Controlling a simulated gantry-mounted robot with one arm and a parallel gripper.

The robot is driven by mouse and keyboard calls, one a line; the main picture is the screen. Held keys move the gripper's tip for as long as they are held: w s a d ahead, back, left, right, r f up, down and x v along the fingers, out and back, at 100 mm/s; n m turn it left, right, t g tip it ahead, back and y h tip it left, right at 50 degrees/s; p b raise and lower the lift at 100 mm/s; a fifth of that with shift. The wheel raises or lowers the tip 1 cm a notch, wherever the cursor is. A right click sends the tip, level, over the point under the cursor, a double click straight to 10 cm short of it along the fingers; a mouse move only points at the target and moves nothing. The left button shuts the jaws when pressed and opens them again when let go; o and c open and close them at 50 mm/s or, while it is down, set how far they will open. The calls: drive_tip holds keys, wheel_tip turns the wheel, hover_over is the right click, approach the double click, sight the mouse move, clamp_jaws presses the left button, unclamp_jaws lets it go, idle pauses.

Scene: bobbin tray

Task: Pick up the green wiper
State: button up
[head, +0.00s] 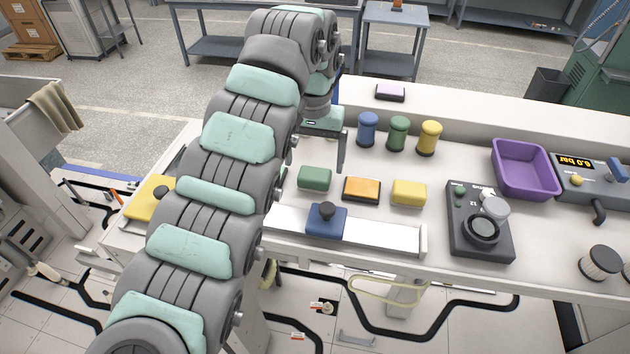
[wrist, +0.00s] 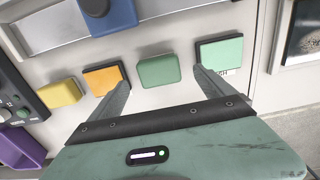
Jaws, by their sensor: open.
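The green wiper (wrist: 220,50), a pale mint-green pad on a dark base, lies on the bench at the right in the wrist view. In the head view my arm mostly or wholly hides it. A plain, darker green block (wrist: 158,70) lies beside it and also shows in the head view (head: 314,178). My gripper (wrist: 161,82) is open and empty above the bench. In the wrist view the plain green block appears between the fingertips, and the mint wiper is just beyond the right finger. In the head view my gripper (head: 318,158) is behind the row of blocks.
An orange dark-based wiper (head: 361,189) and a yellow block (head: 409,192) continue the row. A blue knobbed block (head: 326,220) sits on a rail in front. Blue (head: 368,129), green (head: 398,133) and yellow (head: 429,138) bobbins stand behind. A purple bin (head: 524,170) is at right.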

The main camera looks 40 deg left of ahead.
sight(314, 173)
drive_tip(key=shift+f+p, duration=1.25)
drive_tip(key=shift+f, duration=1.4)
drive_tip(key=shift+c, duration=0.3)
drive_tip(key=c, duration=1.4)
drive_tip(key=shift+r, duration=0.1)
wheel_tip(314, 173, up, 10)
drive_tip(key=shift+w+d, duration=0.1)
